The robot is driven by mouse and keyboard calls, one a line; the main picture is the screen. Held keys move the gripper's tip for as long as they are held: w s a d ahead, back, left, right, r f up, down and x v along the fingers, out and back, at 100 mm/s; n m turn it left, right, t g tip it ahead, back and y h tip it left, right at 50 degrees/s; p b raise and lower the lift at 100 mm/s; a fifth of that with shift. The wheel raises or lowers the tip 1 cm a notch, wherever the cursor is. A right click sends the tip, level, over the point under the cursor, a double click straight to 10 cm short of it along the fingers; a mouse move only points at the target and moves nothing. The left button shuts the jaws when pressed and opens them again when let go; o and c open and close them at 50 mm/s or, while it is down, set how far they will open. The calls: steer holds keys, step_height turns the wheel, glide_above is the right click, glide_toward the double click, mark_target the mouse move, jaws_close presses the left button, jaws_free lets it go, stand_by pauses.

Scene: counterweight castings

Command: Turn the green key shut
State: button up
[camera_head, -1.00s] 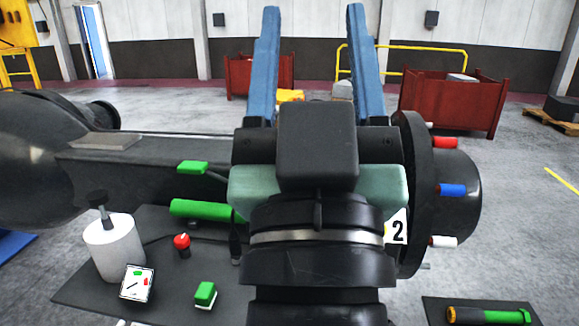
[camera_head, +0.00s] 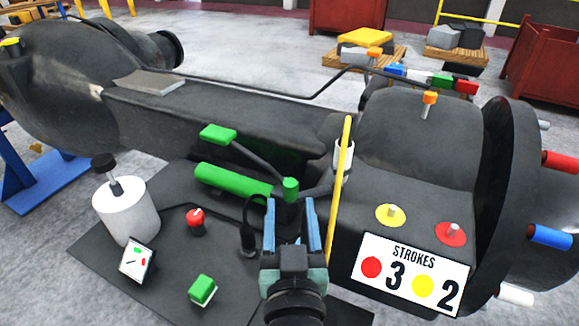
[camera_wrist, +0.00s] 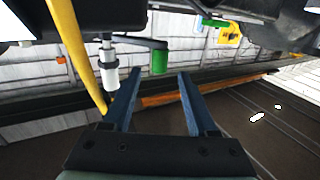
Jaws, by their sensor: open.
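In the head view a green-ended piece (camera_head: 218,134) sits on a dark lever, and a short green cylinder (camera_head: 290,189) stands near the lever's other end. I cannot tell for certain which green part is the key. My gripper (camera_head: 290,204) is open and empty, its blue fingers pointing up at the short green cylinder. In the wrist view this cylinder (camera_wrist: 160,60) hangs from a dark arm, just beyond and between the fingertips of my gripper (camera_wrist: 160,76). Contact is not visible. A thick green bar (camera_head: 233,181) lies to the left.
A yellow rod (camera_head: 340,185) rises close right of my gripper, beside a white sleeve (camera_head: 343,155). A "STROKES" sign (camera_head: 410,275) is at the right. A red button (camera_head: 195,217), green switch (camera_head: 202,288) and white cylinder (camera_head: 127,213) stand left. The dark casting is behind.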

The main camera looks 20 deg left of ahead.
mark_target(290, 181)
steer(key=p+x, duration=0.2)
steer(key=x, duration=0.7)
jaws_close()
stand_by(1.3)
